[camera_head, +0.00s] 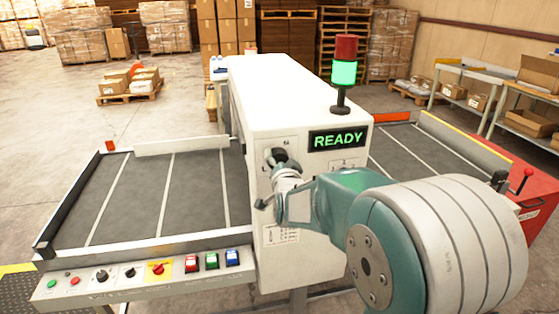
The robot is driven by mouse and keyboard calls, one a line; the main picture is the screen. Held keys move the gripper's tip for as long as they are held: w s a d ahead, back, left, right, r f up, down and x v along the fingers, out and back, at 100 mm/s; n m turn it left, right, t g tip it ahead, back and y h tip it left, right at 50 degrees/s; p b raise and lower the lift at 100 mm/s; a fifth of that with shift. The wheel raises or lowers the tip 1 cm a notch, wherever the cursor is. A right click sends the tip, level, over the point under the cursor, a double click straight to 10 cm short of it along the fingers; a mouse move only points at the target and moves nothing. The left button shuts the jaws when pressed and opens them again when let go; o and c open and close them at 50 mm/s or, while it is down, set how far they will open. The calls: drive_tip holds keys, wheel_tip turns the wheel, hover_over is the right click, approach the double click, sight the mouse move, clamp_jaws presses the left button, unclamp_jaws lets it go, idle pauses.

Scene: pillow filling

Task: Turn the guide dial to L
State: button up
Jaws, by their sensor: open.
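The white machine (285,85) stands in the middle, with a small marked plate on its front face. A dark round shape, which looks like the guide dial (281,153), sits on that plate. My gripper (277,163) is at the plate, its dark fingers right by the dial. The jaws are open. My arm comes in from the lower right and hides part of the machine's front. I cannot tell whether the fingers touch the dial, and its pointer and letters are too small to read.
A green-lit sign (339,139) reads READY, below a red and green signal lamp (344,72). A control panel (140,280) with knobs and coloured buttons runs along the front left. Grey conveyor beds (135,200) lie either side. A red cabinet (520,195) stands at right.

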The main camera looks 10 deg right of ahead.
drive_tip(key=shift+a, duration=0.2)
drive_tip(key=c, duration=1)
drive_tip(key=shift+o, duration=0.2)
drive_tip(key=shift+a, duration=0.15)
drive_tip(key=shift+f, duration=0.1)
drive_tip(key=n, duration=0.3)
drive_tip(key=shift+f+n, duration=0.1)
drive_tip(key=shift+n, duration=0.3)
drive_tip(key=n, duration=0.3)
drive_tip(key=shift+n, duration=0.4)
drive_tip(key=n, duration=0.3)
drive_tip(key=shift+s+f+n+t+y, duration=0.1)
drive_tip(key=shift+f+n+t+y, duration=0.05)
drive_tip(key=shift+n+t+y, duration=0.2)
drive_tip(key=shift+a+n+y, duration=0.15)
drive_tip(key=shift+n+y, duration=0.1)
drive_tip(key=shift+n, duration=1.7)
